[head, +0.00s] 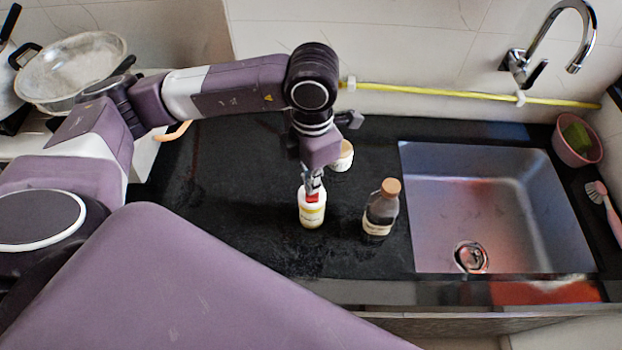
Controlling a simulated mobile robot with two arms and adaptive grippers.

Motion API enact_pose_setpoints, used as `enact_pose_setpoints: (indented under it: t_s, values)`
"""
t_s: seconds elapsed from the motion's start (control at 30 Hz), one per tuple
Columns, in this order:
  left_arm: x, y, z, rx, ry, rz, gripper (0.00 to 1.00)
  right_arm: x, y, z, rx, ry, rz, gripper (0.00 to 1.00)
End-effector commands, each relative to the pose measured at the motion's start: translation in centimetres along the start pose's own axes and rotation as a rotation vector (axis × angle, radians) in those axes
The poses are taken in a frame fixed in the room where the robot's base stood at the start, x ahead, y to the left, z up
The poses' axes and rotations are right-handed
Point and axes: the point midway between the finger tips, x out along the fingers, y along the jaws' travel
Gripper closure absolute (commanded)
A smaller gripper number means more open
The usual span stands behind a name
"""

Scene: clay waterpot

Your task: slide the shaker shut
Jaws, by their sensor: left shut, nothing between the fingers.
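A white shaker (312,212) with a yellowish label stands upright on the black counter. A small red part (312,197) shows at its top. My left gripper (313,187) is shut and points down right at the top of the shaker. Its fingertips overlap the red part in the picture, and I cannot tell whether they touch it. The gripper hides part of the shaker's top, so I cannot see how far the slide is open. My right gripper is not in view.
A dark bottle with a cork-coloured cap (380,212) stands right of the shaker. A small white jar (343,157) stands behind my left gripper. A steel sink (480,205) lies to the right. The counter left of the shaker (230,200) is clear.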

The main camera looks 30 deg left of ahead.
Motion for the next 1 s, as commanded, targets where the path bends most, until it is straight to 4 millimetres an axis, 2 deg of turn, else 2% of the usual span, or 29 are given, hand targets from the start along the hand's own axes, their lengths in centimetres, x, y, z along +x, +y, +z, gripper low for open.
enact_pose_setpoints:
  t_s: [0.03, 1.0]
  values:
    - [0.43, -0.21, -0.25, 0.001, 0.009, -0.004, 1.00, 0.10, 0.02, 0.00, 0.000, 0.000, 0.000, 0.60]
    - [0.44, -1.00, -0.73, 0.001, 0.010, -0.004, 1.00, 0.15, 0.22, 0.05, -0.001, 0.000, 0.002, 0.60]
